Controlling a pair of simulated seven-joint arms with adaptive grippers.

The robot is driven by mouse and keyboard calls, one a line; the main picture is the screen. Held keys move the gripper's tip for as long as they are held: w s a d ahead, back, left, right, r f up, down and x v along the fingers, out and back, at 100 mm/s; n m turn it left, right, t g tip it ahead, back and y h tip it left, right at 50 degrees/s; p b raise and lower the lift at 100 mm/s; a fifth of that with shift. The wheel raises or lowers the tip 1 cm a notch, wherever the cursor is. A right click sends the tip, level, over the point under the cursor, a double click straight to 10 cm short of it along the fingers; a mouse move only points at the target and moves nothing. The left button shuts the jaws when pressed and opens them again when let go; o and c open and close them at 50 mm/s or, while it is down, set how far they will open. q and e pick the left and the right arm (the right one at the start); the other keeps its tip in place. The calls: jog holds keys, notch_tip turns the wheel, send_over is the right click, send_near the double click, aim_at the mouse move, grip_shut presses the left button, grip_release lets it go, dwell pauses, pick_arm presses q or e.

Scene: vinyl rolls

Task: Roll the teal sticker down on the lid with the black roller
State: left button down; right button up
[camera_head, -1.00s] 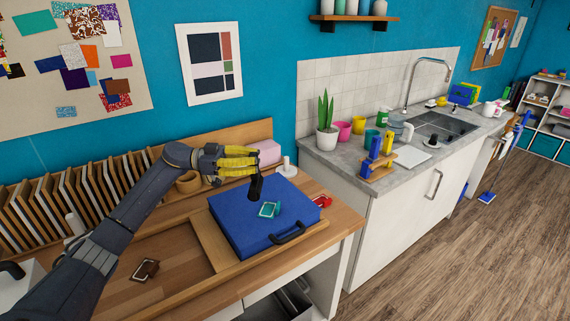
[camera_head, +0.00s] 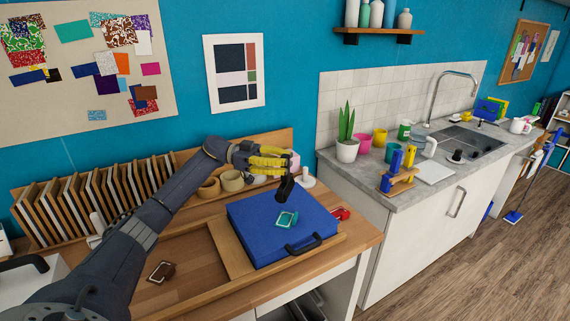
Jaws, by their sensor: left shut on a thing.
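The teal sticker (camera_head: 286,220) lies on the blue lid (camera_head: 262,232) of a flat case with a black handle at its front. One edge or corner of the sticker looks raised, but it is too small to be sure. My left gripper (camera_head: 282,172), with yellow fingers, is shut on the black roller (camera_head: 285,189). The roller hangs tilted just above and behind the sticker, over the lid; I cannot tell whether it touches. My right gripper is not in view.
A brown square item (camera_head: 161,272) lies in the wooden tray at left. A red tool (camera_head: 341,213) sits right of the case. Tan rolls (camera_head: 231,181) and a white spool stand behind. The grey counter (camera_head: 432,186) is at right.

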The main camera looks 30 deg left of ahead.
aim_at(281, 198)
pick_arm(q)
jog(key=shift+f, duration=3.45)
jog(key=shift+f, duration=1.55)
jog(key=shift+s, duration=0.1)
jog(key=shift+s+d, duration=0.2)
jog(key=shift+s, duration=0.6)
jog(key=shift+s+d, duration=0.2)
jog(key=shift+s, duration=0.55)
jog(key=shift+w+a, duration=0.25)
jog(key=shift+w, duration=0.85)
jog(key=shift+w+a, duration=0.3)
jog(key=shift+w, duration=0.8)
jog(key=shift+w+a, duration=0.25)
jog(key=shift+w, duration=0.85)
jog(key=shift+s, duration=0.1)
jog(key=shift+s+d, duration=0.25)
jog(key=shift+s, duration=0.8)
jog(key=shift+s+d, duration=0.3)
jog(key=shift+s, duration=0.8)
jog(key=shift+s+d, duration=0.25)
jog(key=shift+s, duration=0.8)
